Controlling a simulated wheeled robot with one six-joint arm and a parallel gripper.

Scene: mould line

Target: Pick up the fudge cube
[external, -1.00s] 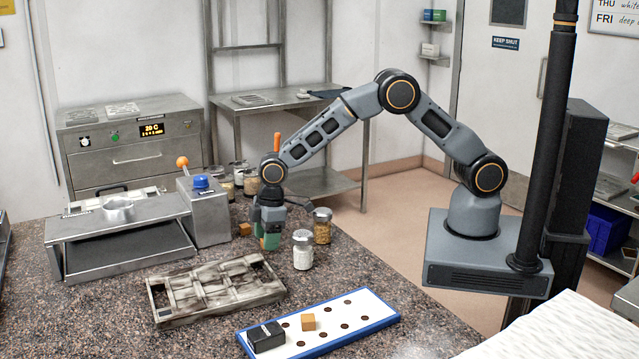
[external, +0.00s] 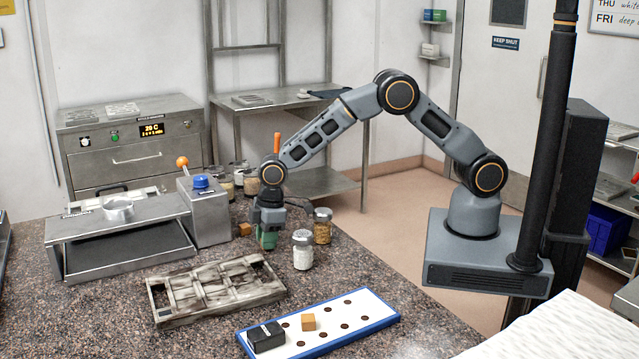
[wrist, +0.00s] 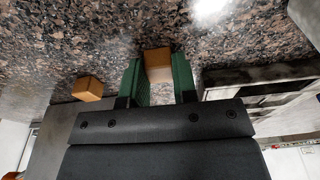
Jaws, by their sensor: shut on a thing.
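A brown fudge cube (wrist: 158,60) sits between the two green fingers of my gripper (wrist: 159,82) in the wrist view. The gripper is shut on it. In the external view my gripper (external: 268,241) points down, low over the speckled counter behind the mould frame, and its fingers hide the held cube. A second brown cube (external: 244,230) lies on the counter just left of the gripper; a cube to the left also shows in the wrist view (wrist: 88,88). A third cube (external: 308,321) stands on the white, blue-edged board (external: 368,312).
A salt-like jar (external: 303,251) and a jar of golden grains (external: 322,227) stand close right of the gripper. The grey mould frame (external: 160,309) lies in front, the metal press (external: 210,220) to the left. A black block (external: 266,338) is on the board.

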